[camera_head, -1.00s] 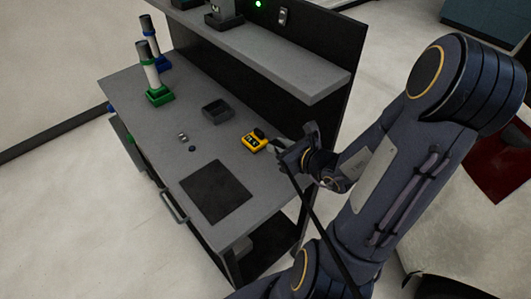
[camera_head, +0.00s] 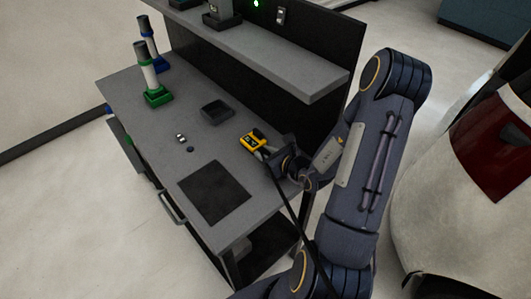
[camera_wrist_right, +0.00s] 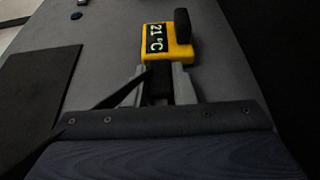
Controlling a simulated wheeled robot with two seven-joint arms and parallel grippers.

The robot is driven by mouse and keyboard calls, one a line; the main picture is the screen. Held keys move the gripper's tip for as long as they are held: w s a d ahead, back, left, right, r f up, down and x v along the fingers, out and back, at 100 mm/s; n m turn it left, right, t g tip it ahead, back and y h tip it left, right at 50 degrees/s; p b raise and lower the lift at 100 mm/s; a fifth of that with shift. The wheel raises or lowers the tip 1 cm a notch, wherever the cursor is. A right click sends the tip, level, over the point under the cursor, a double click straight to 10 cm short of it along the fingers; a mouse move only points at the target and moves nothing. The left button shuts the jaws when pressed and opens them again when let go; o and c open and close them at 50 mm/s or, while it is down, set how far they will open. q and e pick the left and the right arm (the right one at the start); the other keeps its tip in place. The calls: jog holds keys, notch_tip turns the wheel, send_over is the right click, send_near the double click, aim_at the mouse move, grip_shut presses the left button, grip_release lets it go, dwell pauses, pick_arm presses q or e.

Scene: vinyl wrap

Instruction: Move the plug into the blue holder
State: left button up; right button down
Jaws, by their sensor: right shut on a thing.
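The blue holder (camera_head: 161,66) stands at the far left end of the table, with a white, black-topped cylinder (camera_head: 147,30) upright in it. I cannot tell for sure which thing is the plug. A yellow device (camera_head: 248,141) with a dark display and a black knob lies near the table's right edge. It also shows in the right wrist view (camera_wrist_right: 183,53), reading 21 °C. My right gripper (camera_head: 268,152) is shut on its dark handle (camera_wrist_right: 158,88), fingers on both sides (camera_wrist_right: 160,78). The left gripper is not in view.
A green holder (camera_head: 158,99) with a similar cylinder stands nearer than the blue one. A dark tray (camera_head: 216,112), a small silver piece (camera_head: 181,138), a small dark disc (camera_head: 190,149) and a black mat (camera_head: 214,193) are on the table. A shelf (camera_head: 262,55) overhangs the back.

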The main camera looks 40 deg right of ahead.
jog(key=shift+f, duration=0.1)
jog(key=shift+f, duration=0.15)
jog(key=c, duration=1.2)
grip_release()
jog(key=shift+r, duration=0.2)
